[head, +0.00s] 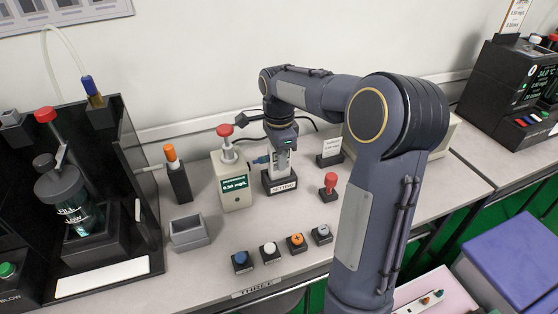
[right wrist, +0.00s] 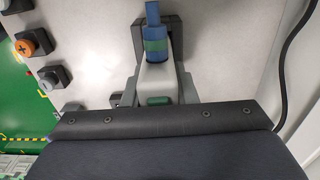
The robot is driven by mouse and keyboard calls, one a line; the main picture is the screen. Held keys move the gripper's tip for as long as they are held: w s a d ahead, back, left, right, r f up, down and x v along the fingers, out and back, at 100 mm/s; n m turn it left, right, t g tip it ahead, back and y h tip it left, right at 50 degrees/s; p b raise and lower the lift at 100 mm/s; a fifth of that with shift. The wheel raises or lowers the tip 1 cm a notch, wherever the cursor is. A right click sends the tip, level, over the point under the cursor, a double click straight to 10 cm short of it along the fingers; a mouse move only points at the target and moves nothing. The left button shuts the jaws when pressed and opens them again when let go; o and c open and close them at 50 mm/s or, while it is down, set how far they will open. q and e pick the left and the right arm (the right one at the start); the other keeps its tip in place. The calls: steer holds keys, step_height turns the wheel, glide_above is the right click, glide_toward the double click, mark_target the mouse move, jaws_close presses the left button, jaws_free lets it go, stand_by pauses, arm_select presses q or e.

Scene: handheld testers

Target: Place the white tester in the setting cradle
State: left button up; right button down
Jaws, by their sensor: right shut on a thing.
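The white tester (head: 281,163) is upright, with its lower end at the black setting cradle (head: 279,185). I cannot tell whether it rests fully in the cradle or is just above it. My right gripper (head: 281,150) is above the cradle, shut on the tester from above. The gripper hides part of the tester's upper end. My left gripper is in neither view.
A cream device with a red knob (head: 233,183) stands close left of the cradle. A red button (head: 329,186) is to the right. Several small knobs (head: 269,251) line the front, near a grey open box (head: 188,231). A black rig (head: 85,200) fills the left.

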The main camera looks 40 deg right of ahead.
steer(key=shift+f, duration=0.45)
steer(key=shift+f, duration=0.15)
steer(key=c, duration=1.2)
jaws_free()
steer(key=shift+o, duration=0.2)
